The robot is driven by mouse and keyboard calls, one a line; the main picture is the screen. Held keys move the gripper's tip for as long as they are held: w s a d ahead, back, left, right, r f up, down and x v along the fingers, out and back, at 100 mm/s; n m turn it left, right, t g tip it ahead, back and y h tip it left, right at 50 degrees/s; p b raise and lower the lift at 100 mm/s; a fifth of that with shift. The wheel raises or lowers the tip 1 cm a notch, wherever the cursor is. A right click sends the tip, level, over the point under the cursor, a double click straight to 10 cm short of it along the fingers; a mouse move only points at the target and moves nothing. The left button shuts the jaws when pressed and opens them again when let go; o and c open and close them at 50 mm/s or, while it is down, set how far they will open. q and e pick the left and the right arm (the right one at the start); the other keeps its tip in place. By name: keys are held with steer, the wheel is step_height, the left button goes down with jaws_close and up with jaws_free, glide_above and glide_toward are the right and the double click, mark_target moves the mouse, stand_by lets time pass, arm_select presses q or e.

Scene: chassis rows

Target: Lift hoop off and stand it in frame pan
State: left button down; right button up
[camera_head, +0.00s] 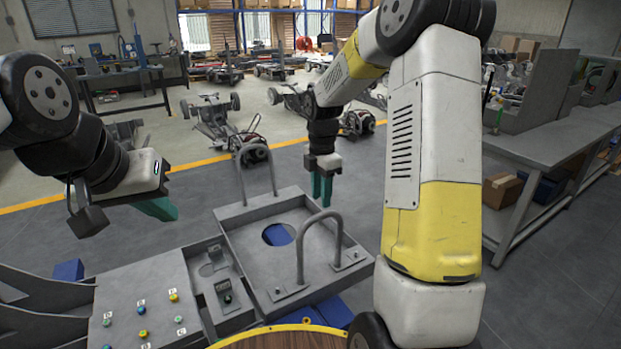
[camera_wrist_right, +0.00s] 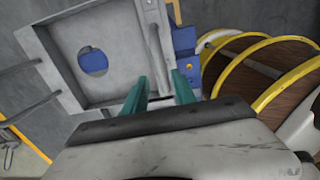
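The grey frame pan (camera_head: 258,237) is a shallow square tray with a round hole, and it shows in the right wrist view (camera_wrist_right: 118,90). A grey tube hoop (camera_head: 301,256) stands upright at its right side. A second grey hoop (camera_head: 240,180) stands at its far left side. My right gripper (camera_head: 322,190) has teal fingers pointing down, just above the right hoop's top in the head view. In the right wrist view its fingers (camera_wrist_right: 159,90) are apart, with the hoop bar (camera_wrist_right: 156,45) just ahead of them. I cannot tell contact. My left gripper (camera_head: 155,208) is left of the pan, its opening unclear.
A grey panel (camera_head: 150,300) with several coloured buttons stands left of the pan, with small trays (camera_head: 222,285) between. A workbench (camera_head: 550,145) is on the right. Chassis (camera_head: 225,120) stand in rows on the floor behind.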

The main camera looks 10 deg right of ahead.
steer(key=shift+f, duration=3.2)
steer(key=shift+c, duration=0.2)
jaws_close()
steer(key=shift+r, duration=0.15)
steer(key=shift+r, duration=2.8)
